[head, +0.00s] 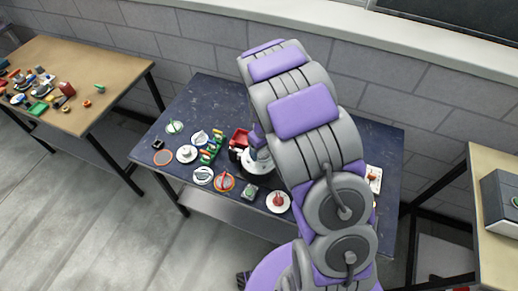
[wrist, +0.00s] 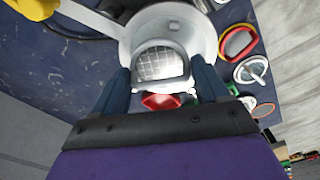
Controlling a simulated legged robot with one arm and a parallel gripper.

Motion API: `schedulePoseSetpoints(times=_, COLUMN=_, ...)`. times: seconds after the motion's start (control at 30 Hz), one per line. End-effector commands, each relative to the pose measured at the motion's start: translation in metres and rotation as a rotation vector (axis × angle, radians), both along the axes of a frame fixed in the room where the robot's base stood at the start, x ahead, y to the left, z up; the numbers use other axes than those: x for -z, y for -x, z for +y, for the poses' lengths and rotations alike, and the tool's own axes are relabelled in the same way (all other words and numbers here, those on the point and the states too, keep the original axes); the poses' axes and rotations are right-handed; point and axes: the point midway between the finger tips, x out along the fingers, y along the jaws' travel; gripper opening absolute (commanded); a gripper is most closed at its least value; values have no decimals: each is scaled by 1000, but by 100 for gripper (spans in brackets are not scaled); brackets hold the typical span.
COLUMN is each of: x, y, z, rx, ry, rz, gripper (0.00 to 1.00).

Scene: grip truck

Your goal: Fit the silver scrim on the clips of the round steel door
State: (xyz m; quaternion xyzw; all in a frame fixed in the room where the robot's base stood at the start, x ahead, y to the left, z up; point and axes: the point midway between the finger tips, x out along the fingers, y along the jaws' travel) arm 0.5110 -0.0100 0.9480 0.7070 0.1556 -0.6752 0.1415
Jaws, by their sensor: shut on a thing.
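In the wrist view my gripper (wrist: 163,76) has its two dark blue fingers on either side of the silver scrim (wrist: 161,63), a grey mesh in a pale frame. The gripper is shut on it. Behind the scrim is a wide round pale metal piece, which looks like the round steel door (wrist: 202,36). The scrim overlaps the door's round opening in this view. I cannot tell whether it touches the clips, which I cannot make out. In the head view a round pale piece, seemingly the door (head: 257,163), shows beside my arm, which hides most of my gripper.
A red item (wrist: 160,101) lies below the scrim in the wrist view. Several round rings and discs, such as a white disc (head: 186,154) and an orange ring (head: 163,158), lie on the left of the dark blue table (head: 200,95). A wooden table (head: 105,65) stands left.

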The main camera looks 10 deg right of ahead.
Motion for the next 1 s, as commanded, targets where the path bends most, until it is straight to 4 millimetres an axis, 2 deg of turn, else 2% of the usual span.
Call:
schedulePoseSetpoints(times=0.7, x=-1, y=1, z=-7, rx=-2, ry=1, rz=0, gripper=43)
schedulePoseSetpoints(times=1.0, x=-1, y=1, z=1, rx=-4, ry=5, rz=0, gripper=43)
